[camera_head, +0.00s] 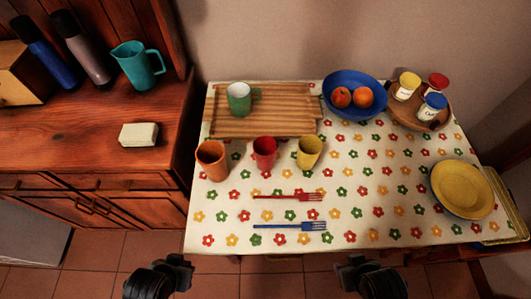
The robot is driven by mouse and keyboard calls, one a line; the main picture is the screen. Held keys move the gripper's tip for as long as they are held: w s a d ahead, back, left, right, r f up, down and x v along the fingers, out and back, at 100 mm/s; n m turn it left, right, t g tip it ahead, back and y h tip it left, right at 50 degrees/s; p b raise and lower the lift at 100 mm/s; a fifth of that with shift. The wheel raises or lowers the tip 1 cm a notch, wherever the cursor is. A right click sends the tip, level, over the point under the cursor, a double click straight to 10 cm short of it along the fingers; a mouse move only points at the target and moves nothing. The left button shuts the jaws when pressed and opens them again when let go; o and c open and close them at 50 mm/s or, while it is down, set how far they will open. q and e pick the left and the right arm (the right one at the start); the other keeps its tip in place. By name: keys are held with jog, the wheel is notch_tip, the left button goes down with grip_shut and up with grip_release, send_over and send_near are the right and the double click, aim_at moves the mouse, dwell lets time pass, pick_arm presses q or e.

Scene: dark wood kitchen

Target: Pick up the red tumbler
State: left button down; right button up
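The red tumbler (265,153) stands upright on the flowered tablecloth, in the middle of a row of three. An orange tumbler (211,160) stands to its left and a yellow tumbler (310,152) to its right, with small gaps between them. My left gripper (172,262) is low in the picture, in front of the table's near edge. My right gripper (352,262) is also low, in front of the near edge. Both are well away from the tumblers. Both appear empty, but their finger gaps are too dark and small to read.
A slatted wooden tray (285,122) with a green mug (239,98) lies behind the tumblers. A red fork (288,196) and a blue fork (290,226) lie in front. A blue fruit bowl (340,78), round jar tray (405,112) and yellow plate (462,190) occupy the right side.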

pick_arm(q)
jog(key=c, duration=1.8)
grip_release()
jog(key=o, duration=1.8)
jog(key=shift+r, duration=0.1)
